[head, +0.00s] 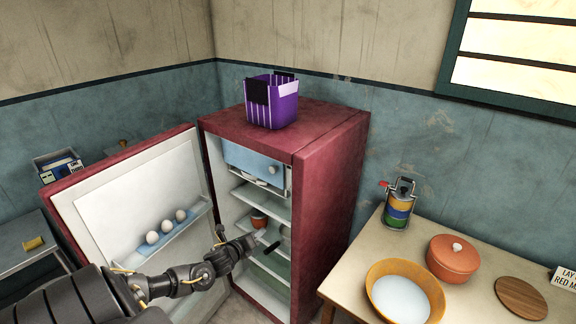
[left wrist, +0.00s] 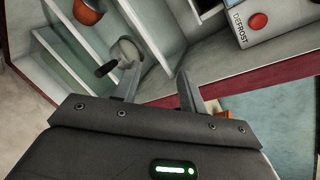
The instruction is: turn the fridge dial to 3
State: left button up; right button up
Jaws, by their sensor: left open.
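The red fridge (head: 330,190) stands with its door (head: 130,200) open to the left. My left gripper (head: 266,240) is open inside it, in front of the shelves, with nothing seen between its fingers. In the left wrist view the gripper's two fingers (left wrist: 158,88) point at the shelves. A panel marked DEFROST with a red button (left wrist: 257,21) shows at the upper right, apart from the fingers. No numbered dial can be made out. A pale round piece (left wrist: 126,50) with a dark stub shows by the left finger; I cannot tell what it is. My right gripper is not in view.
An orange pot (head: 258,218) stands on a fridge shelf. A blue freezer flap (head: 250,160) is above. Eggs (head: 166,226) sit in the door rack. A purple basket (head: 271,102) is on top. A table (head: 345,272) with a bowl and pot stands right.

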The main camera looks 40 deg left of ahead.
aim_at(290, 168)
pick_arm(q)
jog(key=w+d+r+m+t+h+p, duration=0.15)
jog(key=r+m, duration=0.35)
jog(key=r, duration=0.6)
jog(key=w+d+r+m+t+h, duration=0.15)
jog(key=r+m, duration=0.35)
jog(key=r, duration=0.6)
jog(key=shift+t, duration=0.4)
jog(key=w+p, duration=0.1)
jog(key=w, duration=0.3)
jog(key=w+p, duration=0.1)
jog(key=w, duration=0.2)
jog(key=w+p, duration=0.1)
jog(key=w, duration=0.3)
jog(key=shift+w+d+f+p, duration=0.15)
jog(key=shift+w+f+p, duration=0.15)
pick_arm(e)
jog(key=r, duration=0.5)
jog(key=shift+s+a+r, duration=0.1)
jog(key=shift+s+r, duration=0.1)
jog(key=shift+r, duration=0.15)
pick_arm(q)
jog(key=c, duration=0.7)
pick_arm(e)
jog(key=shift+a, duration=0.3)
